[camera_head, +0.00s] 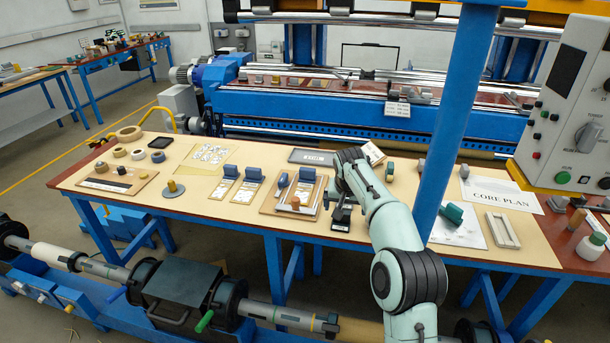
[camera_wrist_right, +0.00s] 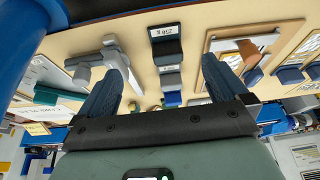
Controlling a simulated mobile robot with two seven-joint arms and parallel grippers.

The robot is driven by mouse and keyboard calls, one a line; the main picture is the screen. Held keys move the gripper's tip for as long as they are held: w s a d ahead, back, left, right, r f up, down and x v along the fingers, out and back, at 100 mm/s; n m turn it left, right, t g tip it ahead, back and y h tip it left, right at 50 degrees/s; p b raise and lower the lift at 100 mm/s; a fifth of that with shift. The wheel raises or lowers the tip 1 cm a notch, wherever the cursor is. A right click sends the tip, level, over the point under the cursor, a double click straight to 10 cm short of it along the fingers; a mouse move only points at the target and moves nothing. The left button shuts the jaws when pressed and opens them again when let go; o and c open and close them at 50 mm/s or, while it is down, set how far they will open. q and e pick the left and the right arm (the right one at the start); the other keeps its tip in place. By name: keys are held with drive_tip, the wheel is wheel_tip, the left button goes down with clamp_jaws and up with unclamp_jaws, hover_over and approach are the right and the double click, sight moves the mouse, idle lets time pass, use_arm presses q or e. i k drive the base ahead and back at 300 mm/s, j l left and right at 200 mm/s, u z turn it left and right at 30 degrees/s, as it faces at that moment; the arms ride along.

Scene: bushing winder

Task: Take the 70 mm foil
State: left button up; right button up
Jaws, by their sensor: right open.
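I cannot read a 70 mm label in either view, so I cannot tell which piece is the 70 mm foil. In the right wrist view a dark block labelled 250 B (camera_wrist_right: 165,40) lies beyond my fingers, with smaller labelled pieces (camera_wrist_right: 170,80) in line nearer. My right gripper (camera_wrist_right: 163,88) is open with nothing seen between its fingers, over the bench. In the head view, blue-ended pieces on pale cards (camera_head: 251,175) lie left of my right arm. A board with a wooden cylinder (camera_head: 295,203) lies between them and the arm. My left gripper is not seen.
Several rolls (camera_head: 130,133) stand at the bench's left. A blue post (camera_head: 455,120) rises right of my right arm. A grey tool (camera_wrist_right: 103,60) lies left in the wrist view. A CORE PLAN sheet (camera_head: 500,195) lies at the right. The winder (camera_head: 370,112) is behind the bench.

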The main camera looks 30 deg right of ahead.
sight(305, 186)
drive_tip(key=i, duration=0.95)
